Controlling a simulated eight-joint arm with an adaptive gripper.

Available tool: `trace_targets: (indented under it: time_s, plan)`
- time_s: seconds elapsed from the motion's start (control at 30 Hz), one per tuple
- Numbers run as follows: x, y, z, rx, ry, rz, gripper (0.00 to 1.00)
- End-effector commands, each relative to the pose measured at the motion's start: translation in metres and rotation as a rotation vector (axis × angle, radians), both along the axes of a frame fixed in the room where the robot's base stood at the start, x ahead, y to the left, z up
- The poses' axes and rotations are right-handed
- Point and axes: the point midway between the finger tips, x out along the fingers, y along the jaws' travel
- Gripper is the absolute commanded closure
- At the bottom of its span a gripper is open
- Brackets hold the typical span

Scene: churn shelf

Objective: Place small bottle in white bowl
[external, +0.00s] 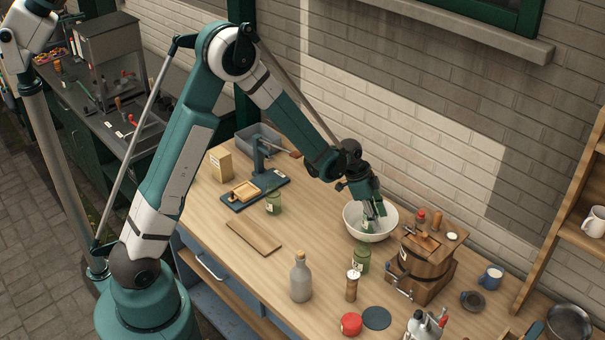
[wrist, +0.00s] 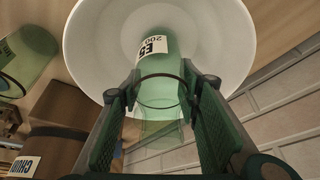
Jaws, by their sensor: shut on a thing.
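The white bowl (external: 351,225) stands on the wooden table near the brick wall; its inside fills the upper middle of the wrist view (wrist: 95,60). My gripper (external: 373,222) points down into the bowl. In the wrist view my gripper (wrist: 160,82) is shut on a small green glass bottle (wrist: 162,92), with one finger on each side of it. The bottle has a white label with dark letters and lies against the view of the bowl's inside. I cannot tell whether the bottle touches the bowl. In the external view the fingers mostly hide it.
A wooden churn (external: 420,270) stands close to the right of the bowl. A green jar (external: 361,261) and a pepper mill (external: 352,286) stand in front. A corked grey bottle (external: 300,280), a cutting board (external: 253,236) and another green jar (external: 273,204) are to the left.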

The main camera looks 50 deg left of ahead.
Motion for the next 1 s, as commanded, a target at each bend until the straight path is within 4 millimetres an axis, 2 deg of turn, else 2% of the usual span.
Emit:
trace_targets:
  time_s: [0.27, 0.3, 0.4, 1.0]
  plan:
    - [0.0001, 0.0000, -0.0041, 0.000, 0.000, 0.000, 0.80]
    - [0.0001, 0.0000, -0.0035, 0.000, 0.000, 0.000, 0.62]
    - [0.0001, 0.0000, -0.0030, 0.000, 0.000, 0.000, 0.51]
    - [-0.0007, 0.0012, 0.0042, 0.000, 0.000, 0.000, 0.51]
